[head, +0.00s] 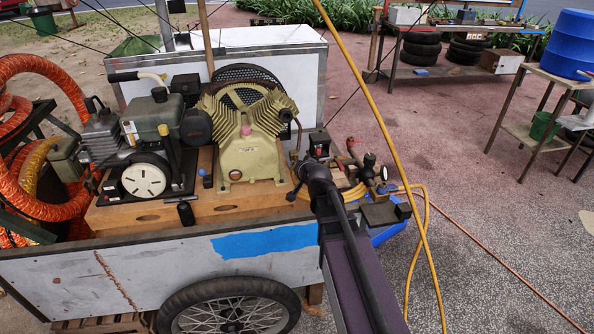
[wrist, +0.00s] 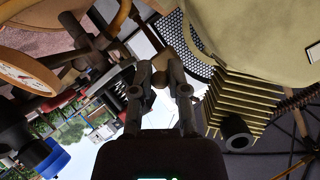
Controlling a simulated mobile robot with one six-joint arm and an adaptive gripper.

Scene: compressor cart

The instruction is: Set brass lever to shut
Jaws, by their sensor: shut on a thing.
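My gripper (wrist: 162,72) is shut in the wrist view, with a small brownish piece, the brass lever (wrist: 160,76), between its fingertips. Only a little of the lever shows there, and I cannot tell its exact angle. In the head view my arm reaches up from the bottom right to the cart's right end, beside the compressor (head: 248,150), and hides the fingertips and lever. The valve fittings with a black gauge (head: 370,160) stand just right of my wrist. A white-faced gauge (wrist: 22,76) shows large at the left of the wrist view.
The ribbed compressor body (wrist: 245,105) is close on the right in the wrist view. An engine (head: 150,145) stands on the cart's left. A yellow hose (head: 385,140) crosses right of my arm. The paved ground (head: 480,230) farther right is mostly clear.

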